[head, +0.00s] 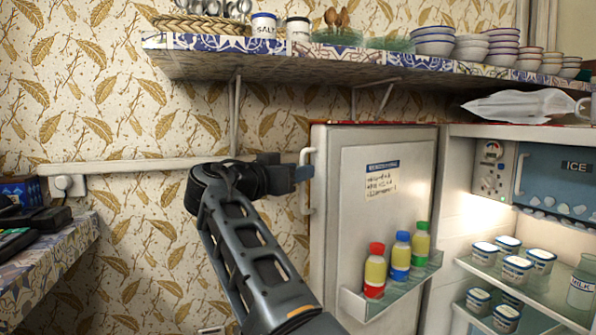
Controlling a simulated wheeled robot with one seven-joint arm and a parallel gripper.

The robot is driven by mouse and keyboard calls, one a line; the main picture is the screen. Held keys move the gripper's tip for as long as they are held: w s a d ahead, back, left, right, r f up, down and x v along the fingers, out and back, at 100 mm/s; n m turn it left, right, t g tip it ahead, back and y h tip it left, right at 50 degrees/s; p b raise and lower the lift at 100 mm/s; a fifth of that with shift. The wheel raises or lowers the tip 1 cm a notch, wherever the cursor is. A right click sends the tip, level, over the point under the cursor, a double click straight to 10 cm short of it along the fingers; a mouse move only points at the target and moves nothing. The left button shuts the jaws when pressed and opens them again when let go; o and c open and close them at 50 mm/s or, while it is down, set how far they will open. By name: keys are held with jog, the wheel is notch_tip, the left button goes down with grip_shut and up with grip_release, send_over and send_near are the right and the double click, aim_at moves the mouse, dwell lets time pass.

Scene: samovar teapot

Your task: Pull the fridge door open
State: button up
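The white fridge door (335,215) stands wide open, its inner face toward me, with a note and a shelf of bottles on it. Its white handle (307,205) is on the door's left edge. My gripper (303,173) is at the upper part of the handle, pointing right. The fingertips overlap the handle in this view; I cannot tell whether they touch it or how far apart they are. The fridge interior (470,190) is lit and exposed at right.
Three capped bottles (400,257) stand on the door shelf. Several small tubs (515,268) and a milk bottle (583,282) are inside the fridge. A tiled wall shelf (350,62) with bowls and jars hangs above. A tiled counter (50,255) is at left.

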jog(key=p+v, duration=0.1)
jog(key=v, duration=0.5)
jog(key=shift+s+a, duration=0.25)
jog(key=shift+s, duration=0.05)
jog(key=shift+f, duration=0.1)
